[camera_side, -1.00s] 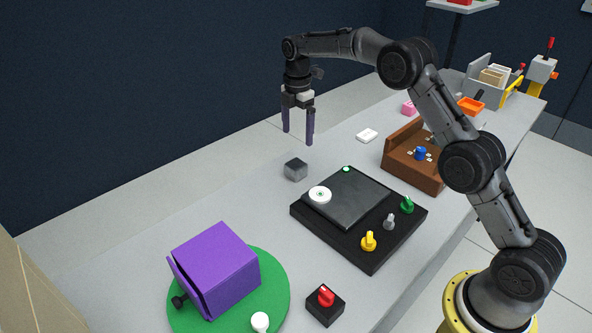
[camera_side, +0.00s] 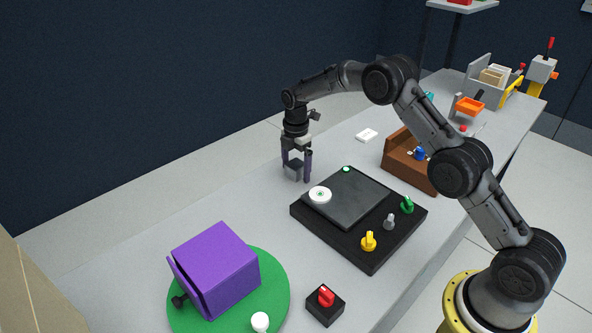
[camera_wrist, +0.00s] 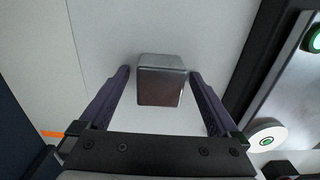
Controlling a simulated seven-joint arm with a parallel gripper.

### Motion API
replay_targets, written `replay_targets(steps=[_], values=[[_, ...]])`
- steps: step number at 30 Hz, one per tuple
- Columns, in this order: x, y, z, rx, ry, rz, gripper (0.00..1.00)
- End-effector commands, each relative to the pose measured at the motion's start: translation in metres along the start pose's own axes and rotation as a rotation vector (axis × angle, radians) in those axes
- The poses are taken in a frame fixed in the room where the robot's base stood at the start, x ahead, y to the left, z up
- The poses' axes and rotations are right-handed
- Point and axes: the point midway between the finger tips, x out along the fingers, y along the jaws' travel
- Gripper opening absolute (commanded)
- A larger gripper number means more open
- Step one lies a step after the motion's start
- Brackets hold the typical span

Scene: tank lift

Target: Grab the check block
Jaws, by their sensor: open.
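The check block is a small grey metallic cube (camera_wrist: 162,82). In the wrist view it sits between the two purple fingers of my gripper (camera_wrist: 163,82), with a gap showing on each side. In the side view the block (camera_side: 294,170) is on the grey table, partly hidden by the fingers. My gripper (camera_side: 296,170) points down around it, open. No finger visibly touches the block.
A black panel (camera_side: 372,245) with a white disc (camera_side: 320,195) and several coloured knobs lies close right of the gripper. A purple box (camera_side: 215,265) on a green disc (camera_side: 272,280) stands at the front left. A brown tray (camera_side: 405,178) is behind the panel.

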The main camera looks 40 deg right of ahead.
Motion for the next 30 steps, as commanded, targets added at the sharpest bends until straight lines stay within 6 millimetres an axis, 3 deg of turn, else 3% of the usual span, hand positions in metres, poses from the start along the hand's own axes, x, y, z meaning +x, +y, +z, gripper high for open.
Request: replay_targets(steps=[6,22,30], values=[[0.0007,0.0000,0.0002,0.000,0.000,0.000,0.97],[0.0002,-0.0001,0.0003,0.000,0.000,0.000,0.02],[-0.0011,0.0006,0.0003,0.000,0.000,0.003,0.00]])
